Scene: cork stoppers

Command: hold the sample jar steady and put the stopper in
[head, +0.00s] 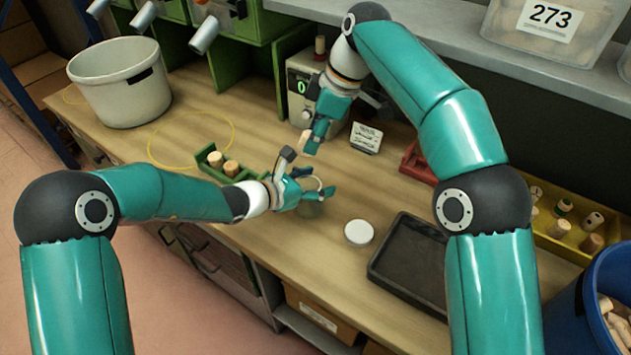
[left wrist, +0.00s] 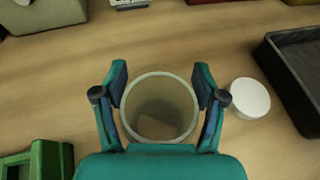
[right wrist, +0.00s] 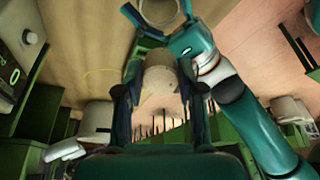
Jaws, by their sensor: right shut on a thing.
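The sample jar (left wrist: 160,134) is a clear round jar with a pale rim, upright on the bench. It shows small in the head view (head: 311,208), partly hidden by my left gripper. My left gripper (left wrist: 160,84) is around the jar, one finger on each side; the fingers look open, close to the rim. My right gripper (head: 313,142) is shut on a pale cork stopper (right wrist: 160,78), held above the bench behind the jar. The jar's mouth shows beyond the stopper in the right wrist view (right wrist: 160,12). The stopper is apart from the jar.
A white disc (head: 359,232) and a dark tray (head: 374,273) lie right of the jar. A green holder (head: 203,157) with corks is at its left. A white bucket (head: 122,95) is far left.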

